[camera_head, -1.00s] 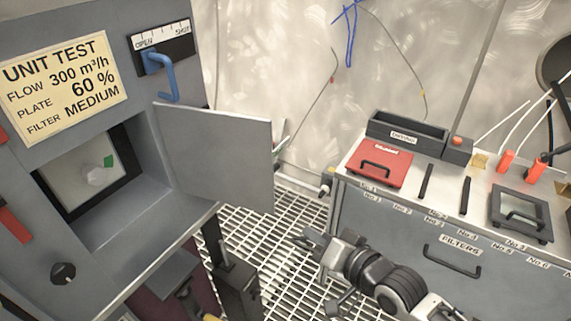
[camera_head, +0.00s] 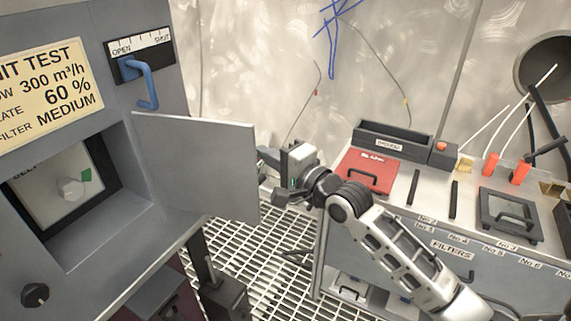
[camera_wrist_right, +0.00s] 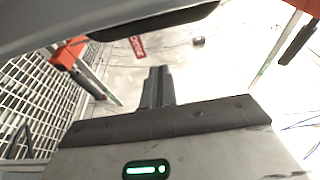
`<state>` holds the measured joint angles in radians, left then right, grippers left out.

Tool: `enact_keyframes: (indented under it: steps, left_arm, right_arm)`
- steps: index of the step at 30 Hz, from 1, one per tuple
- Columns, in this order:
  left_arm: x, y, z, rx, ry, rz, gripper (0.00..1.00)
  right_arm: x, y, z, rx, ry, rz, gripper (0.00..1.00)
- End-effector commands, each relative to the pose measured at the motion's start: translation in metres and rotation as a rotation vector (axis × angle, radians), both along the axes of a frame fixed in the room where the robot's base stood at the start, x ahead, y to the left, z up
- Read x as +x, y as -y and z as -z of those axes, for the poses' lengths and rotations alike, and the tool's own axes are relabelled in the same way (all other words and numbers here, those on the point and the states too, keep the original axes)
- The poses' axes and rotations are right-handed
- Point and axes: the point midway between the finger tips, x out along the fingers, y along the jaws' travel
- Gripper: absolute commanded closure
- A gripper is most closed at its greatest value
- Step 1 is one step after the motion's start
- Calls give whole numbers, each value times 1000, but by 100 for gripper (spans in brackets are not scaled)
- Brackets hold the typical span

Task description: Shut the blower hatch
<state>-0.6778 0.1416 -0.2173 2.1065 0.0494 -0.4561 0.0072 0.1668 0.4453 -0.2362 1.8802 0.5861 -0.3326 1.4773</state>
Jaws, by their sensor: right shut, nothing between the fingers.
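The blower hatch (camera_head: 197,165) is a flat grey panel on the grey blower cabinet (camera_head: 166,60). It stands open, swung out to the right of the square opening (camera_head: 95,215). My right gripper (camera_head: 266,160) is just right of the hatch's free edge, its fingertips pointing left towards it. The tips are close to or partly behind that edge; I cannot tell whether they touch it. In the right wrist view the right gripper's fingers (camera_wrist_right: 157,87) are together with nothing between them. My left gripper is out of view.
A blue handle (camera_head: 140,80) hangs under the OPEN/SHUT scale above the hatch. On the right stands a filter bench (camera_head: 390,240) with a red lidded box (camera_head: 368,171) and a dark tray (camera_head: 393,141). White floor grating (camera_head: 262,250) lies between cabinet and bench.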

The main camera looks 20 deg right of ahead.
Motion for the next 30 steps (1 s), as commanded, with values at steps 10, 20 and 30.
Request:
enact_keyframes:
  steps: [10, 20, 30]
  left_arm:
    - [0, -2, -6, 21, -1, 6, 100]
    - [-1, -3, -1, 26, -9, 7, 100]
    - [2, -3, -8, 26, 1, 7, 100]
  right_arm:
    - [-23, -28, 0, 1, -2, 0, 100]
    - [-26, -30, 1, -1, -1, 2, 100]
    - [-20, -33, 0, 1, 1, 4, 100]
